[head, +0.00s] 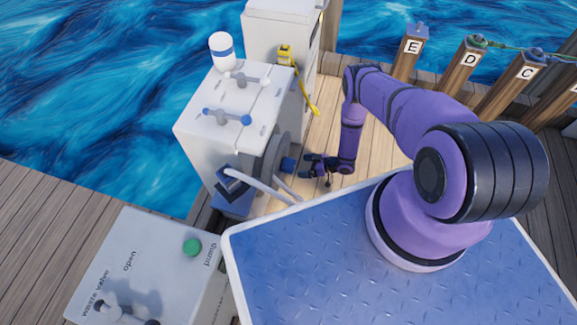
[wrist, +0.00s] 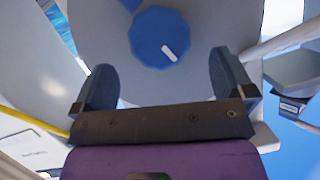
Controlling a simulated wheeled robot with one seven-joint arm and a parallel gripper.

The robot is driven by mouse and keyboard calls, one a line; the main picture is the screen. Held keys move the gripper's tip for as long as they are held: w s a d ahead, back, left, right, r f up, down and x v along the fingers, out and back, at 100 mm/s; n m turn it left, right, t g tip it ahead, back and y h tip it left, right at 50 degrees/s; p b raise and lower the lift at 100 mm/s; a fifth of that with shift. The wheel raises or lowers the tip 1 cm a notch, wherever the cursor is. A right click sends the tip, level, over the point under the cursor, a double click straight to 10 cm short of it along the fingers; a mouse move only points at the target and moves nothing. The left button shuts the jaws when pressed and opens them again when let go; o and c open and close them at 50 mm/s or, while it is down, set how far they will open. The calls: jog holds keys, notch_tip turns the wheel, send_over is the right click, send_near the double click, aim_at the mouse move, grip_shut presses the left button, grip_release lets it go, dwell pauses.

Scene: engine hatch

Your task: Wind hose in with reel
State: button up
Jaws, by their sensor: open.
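The grey reel disc (head: 271,160) is on the side of the white cabinet (head: 195,130), with a blue knob (head: 288,164) sticking out. In the wrist view the knob (wrist: 158,38) is round with a white mark, in front of the grey disc (wrist: 92,25). My gripper (head: 307,166) is open just right of the knob, and in the wrist view its fingers (wrist: 163,62) stand either side of the knob's line, empty and apart from it. A pale hose (head: 262,187) runs from a blue fitting (head: 233,183) low on the cabinet; its far end is hidden by the blue deck plate.
The blue plate (head: 330,260) under my arm fills the front right. A grey console (head: 150,270) with a green button (head: 192,247) stands front left. A yellow nozzle (head: 286,54) hangs at the back. Posts with letters (head: 412,50) line the right. Wooden deck is clear beyond my gripper.

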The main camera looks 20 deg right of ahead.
aim_at(290, 166)
jog(key=x, duration=0.7)
jog(key=shift+w+a, duration=0.15)
jog(key=c, duration=0.9)
